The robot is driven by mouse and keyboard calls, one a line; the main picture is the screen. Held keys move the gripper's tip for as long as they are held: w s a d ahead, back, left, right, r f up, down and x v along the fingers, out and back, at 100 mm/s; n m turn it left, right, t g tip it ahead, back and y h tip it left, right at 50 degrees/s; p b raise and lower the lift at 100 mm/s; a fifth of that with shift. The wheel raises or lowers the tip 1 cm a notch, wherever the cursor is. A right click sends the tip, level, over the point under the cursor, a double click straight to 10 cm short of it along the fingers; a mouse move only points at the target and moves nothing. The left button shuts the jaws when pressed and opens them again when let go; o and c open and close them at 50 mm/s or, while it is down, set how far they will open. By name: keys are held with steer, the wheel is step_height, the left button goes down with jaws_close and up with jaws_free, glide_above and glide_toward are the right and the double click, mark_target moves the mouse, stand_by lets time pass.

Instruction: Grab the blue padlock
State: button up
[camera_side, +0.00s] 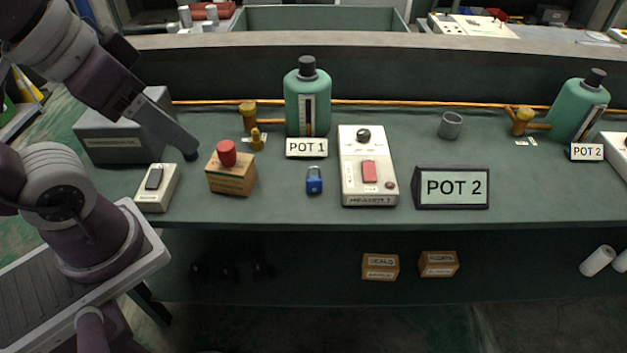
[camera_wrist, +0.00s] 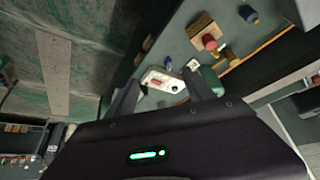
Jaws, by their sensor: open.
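The blue padlock (camera_side: 314,181) stands on the green bench in the side view, between the wooden box with the red button and the white heater box. Nothing visibly touches it.
The red-button box (camera_side: 231,174) is between my gripper and the padlock. The heater box (camera_side: 369,170) is close right of the padlock. The green POT 1 bottle (camera_side: 307,100) and its label (camera_side: 306,148) stand behind. Bench in front of the padlock is clear.

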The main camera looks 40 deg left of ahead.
steer(key=m+g, duration=0.5)
steer(key=m, duration=1.9)
glide_above(314, 178)
steer(key=f, duration=2.2)
steer(key=shift+s+f, duration=0.15)
steer(key=shift+s, duration=0.1)
steer(key=f, duration=0.3)
steer(key=f+m, duration=0.1)
steer(key=f, duration=0.2)
steer(key=f+m, duration=0.1)
steer(key=f, duration=0.3)
steer(key=shift+w+g, duration=0.3)
jaws_close()
